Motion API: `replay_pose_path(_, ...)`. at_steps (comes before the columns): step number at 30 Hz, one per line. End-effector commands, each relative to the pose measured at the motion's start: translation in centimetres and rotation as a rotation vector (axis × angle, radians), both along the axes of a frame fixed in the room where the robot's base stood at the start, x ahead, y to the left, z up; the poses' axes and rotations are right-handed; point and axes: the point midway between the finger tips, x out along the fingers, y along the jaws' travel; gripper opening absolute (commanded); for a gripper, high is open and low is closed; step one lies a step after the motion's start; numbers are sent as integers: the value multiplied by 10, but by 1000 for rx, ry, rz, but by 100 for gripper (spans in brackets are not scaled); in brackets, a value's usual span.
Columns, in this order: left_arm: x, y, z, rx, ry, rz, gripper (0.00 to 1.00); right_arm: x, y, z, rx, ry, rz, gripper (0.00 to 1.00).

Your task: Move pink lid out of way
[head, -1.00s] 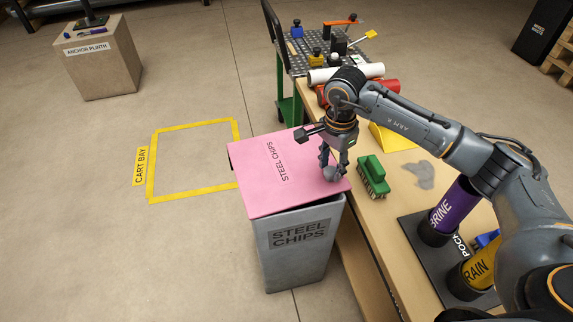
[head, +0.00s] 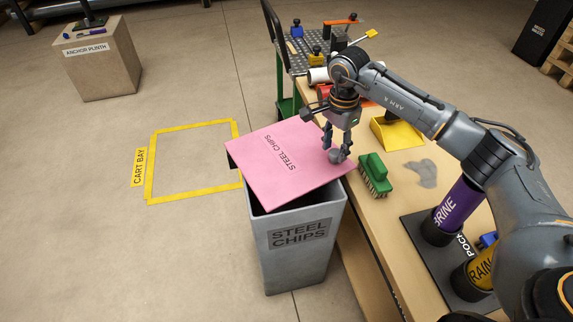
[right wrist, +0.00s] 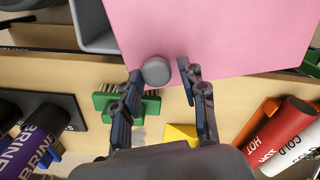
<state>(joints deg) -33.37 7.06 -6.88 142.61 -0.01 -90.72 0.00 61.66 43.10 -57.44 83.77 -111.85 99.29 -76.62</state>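The pink lid (head: 275,165), marked STEEL CHIPS, sits askew over the grey bin (head: 300,250). A dark strip of the bin's opening shows along the lid's near edge. The lid has a round grey knob (head: 336,156) near its right corner. My right gripper (head: 337,149) is at this knob, with a finger on either side. In the right wrist view the knob (right wrist: 156,71) lies between the fingertips (right wrist: 160,76), and the lid (right wrist: 220,35) spreads beyond it. The lid moves with the gripper, which appears shut on the knob. My left gripper is out of view.
On the bench (head: 375,235) right of the bin are a green brush (head: 373,172), a yellow dustpan (head: 397,132), a grey patch (head: 423,172) and purple and yellow cylinders. A cart (head: 320,55) stands behind. Floor inside the yellow taped bay (head: 193,160) is clear.

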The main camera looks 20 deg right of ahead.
Motion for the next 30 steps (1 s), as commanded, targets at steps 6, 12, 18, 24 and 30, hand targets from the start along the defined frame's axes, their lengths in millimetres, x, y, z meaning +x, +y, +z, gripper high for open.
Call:
replay_pose_path(6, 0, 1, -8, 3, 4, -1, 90, 15, -6, 0, 4, -4, 0, 39)
replay_pose_path(12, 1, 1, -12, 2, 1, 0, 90, 27, -13, 0, 3, -2, 0, 39)
replay_pose_path(18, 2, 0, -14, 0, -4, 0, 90, 35, -19, 0, 2, -2, 1, 39)
replay_pose_path(24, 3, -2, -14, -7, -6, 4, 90, 36, -20, 0, 1, -1, 1, 39)
replay_pose_path(30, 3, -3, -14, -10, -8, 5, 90, 36, -20, 0, 1, 0, 0, 39)
